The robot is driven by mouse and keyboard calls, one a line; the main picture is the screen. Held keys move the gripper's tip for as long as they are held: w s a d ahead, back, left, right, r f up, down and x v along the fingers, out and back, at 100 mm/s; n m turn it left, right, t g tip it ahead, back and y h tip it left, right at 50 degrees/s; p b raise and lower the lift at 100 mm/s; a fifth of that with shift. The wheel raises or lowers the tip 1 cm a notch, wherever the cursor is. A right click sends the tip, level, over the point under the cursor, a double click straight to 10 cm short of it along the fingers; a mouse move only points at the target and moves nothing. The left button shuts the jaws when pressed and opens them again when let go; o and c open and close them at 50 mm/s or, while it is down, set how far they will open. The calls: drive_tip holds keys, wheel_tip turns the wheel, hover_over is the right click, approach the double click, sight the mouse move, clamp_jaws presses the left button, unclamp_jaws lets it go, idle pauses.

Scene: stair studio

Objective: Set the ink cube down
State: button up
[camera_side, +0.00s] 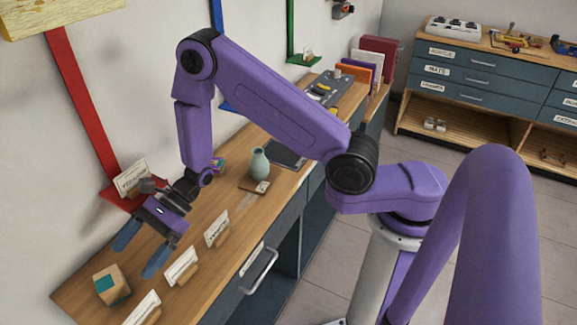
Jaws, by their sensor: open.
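My gripper (142,248) is open, with its two blue fingers spread above the left part of the wooden bench. No object shows between the fingers. A tan cube (112,287) with teal patches stands on the bench near its left end, below and left of my fingertips and apart from them. I cannot tell for sure whether it is the ink cube; no other cube stands out.
Card stands (181,267) line the bench's front edge. A red shelf (121,197) with a card is behind my gripper. A pale green vase (260,163) stands farther right on the bench (222,203). Books (377,52) are at the far end.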

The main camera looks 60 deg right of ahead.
drive_tip(key=s+d+r+n+g+h, duration=0.25)
drive_tip(key=s+r+n+g, duration=0.2)
drive_tip(key=s+n, duration=0.3)
drive_tip(key=s+d+r+n+g+h, duration=0.25)
drive_tip(key=s+r+n+g, duration=0.2)
drive_tip(key=s+n, duration=0.35)
drive_tip(key=s+d+r+n+t+h, duration=0.2)
drive_tip(key=s+d+n, duration=0.4)
drive_tip(key=d, duration=0.4)
drive_tip(key=s+d+r+n+t+h, duration=0.3)
drive_tip(key=s+d+n+t+h, duration=0.2)
drive_tip(key=d+n, duration=0.4)
drive_tip(key=shift+s+d+h, duration=0.4)
drive_tip(key=shift+s+d, duration=0.3)
drive_tip(key=shift+d, duration=0.1)
drive_tip(key=shift+n, duration=0.25)
